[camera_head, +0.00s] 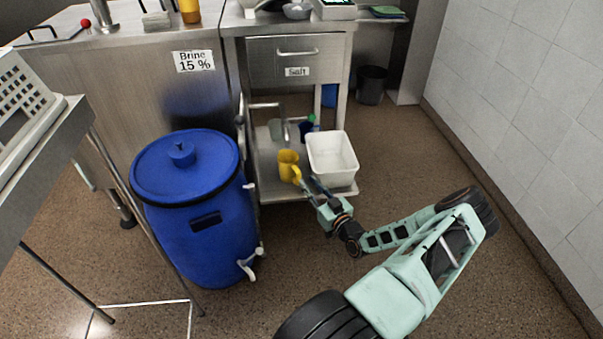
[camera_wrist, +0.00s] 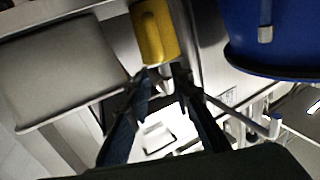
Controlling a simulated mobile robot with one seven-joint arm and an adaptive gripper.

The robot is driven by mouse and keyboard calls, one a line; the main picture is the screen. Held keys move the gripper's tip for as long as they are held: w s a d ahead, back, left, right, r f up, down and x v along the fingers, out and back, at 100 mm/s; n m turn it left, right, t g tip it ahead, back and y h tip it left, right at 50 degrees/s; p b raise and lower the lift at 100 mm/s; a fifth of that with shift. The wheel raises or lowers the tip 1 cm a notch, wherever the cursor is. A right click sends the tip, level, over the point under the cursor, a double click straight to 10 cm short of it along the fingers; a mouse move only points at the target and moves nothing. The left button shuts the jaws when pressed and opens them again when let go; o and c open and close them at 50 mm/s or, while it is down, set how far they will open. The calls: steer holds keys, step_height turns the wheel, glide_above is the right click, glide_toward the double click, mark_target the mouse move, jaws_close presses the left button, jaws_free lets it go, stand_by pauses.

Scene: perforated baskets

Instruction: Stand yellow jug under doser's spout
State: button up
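The yellow jug (camera_head: 287,163) stands upright on the low shelf of the steel cart, its handle on the side toward my gripper. It also shows in the wrist view (camera_wrist: 155,32), just beyond the fingertips. My gripper (camera_head: 309,186) is at the shelf's front edge, close to the handle. In the wrist view its two dark fingers (camera_wrist: 160,77) are apart, with nothing visibly clamped. I cannot tell whether the handle lies between them. I cannot identify the doser or its spout with certainty; a blue drum (camera_head: 197,235) with a pale tap (camera_head: 248,266) low down stands left of the cart.
A white bin (camera_head: 331,153) sits right beside the jug on the shelf (camera_head: 285,196). A steel drawer marked Salt (camera_head: 297,71) is above. A steel unit labelled Brine 15 % (camera_head: 193,61) stands behind the drum.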

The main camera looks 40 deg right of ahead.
steer(key=s, duration=0.3)
steer(key=shift+s+a, duration=0.25)
steer(key=shift+a, duration=0.05)
steer(key=shift+r, duration=0.1)
